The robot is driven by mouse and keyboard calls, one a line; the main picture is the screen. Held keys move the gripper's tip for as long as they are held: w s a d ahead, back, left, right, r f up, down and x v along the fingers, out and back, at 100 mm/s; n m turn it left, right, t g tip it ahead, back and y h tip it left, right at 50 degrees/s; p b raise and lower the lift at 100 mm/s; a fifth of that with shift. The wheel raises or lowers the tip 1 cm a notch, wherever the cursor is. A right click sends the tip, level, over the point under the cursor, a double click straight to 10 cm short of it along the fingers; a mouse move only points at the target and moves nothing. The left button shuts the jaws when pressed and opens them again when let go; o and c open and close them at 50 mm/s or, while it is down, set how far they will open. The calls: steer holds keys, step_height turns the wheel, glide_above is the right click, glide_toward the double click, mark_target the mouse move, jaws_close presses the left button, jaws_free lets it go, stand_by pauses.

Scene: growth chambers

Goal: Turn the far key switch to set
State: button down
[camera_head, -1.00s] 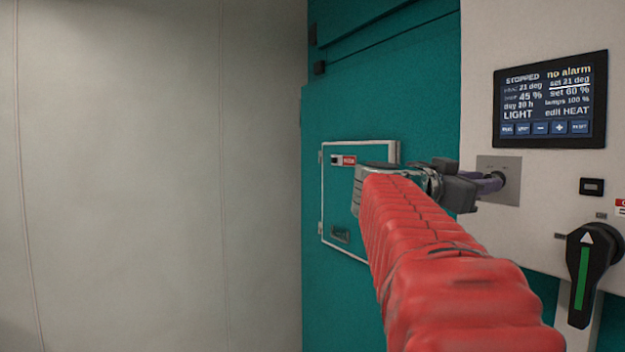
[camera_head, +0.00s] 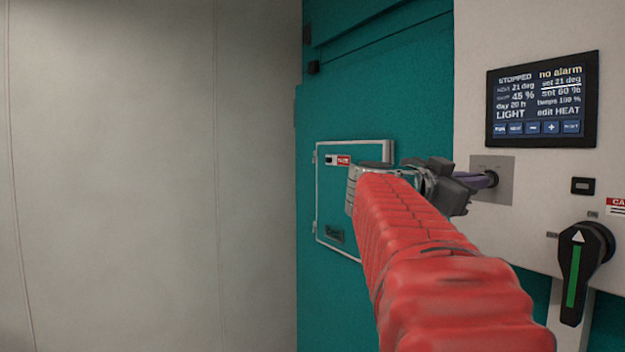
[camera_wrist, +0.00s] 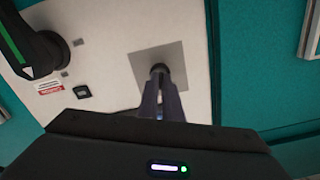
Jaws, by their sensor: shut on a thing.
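The key switch (camera_head: 492,179) sits on a square grey plate (camera_head: 506,185) below the display on the pale panel. My gripper (camera_head: 478,181) reaches it from the left, with its fingers shut at the switch. In the wrist view, the dark round switch (camera_wrist: 160,69) shows at the tips of my gripper's purple-grey fingers (camera_wrist: 161,88). The key between the fingers is mostly hidden, so its angle and the plate's markings cannot be read. The display (camera_head: 541,100) reads STOPPED, no alarm, set 21 deg, set 60 %, LIGHT and edit HEAT.
A large black rotary handle (camera_head: 580,268) with a green stripe stands out at lower right. A small black button (camera_head: 583,186) is above it. A framed teal hatch (camera_head: 336,234) is behind my arm. A bare grey wall (camera_head: 120,180) fills the left.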

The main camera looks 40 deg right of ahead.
steer(key=shift+m, duration=0.9)
steer(key=c, duration=1.9)
jaws_free()
steer(key=shift+c, duration=0.2)
steer(key=w+a, duration=0.2)
steer(key=a, duration=1.1)
steer(key=shift+a, duration=0.3)
steer(key=shift+w, duration=0.1)
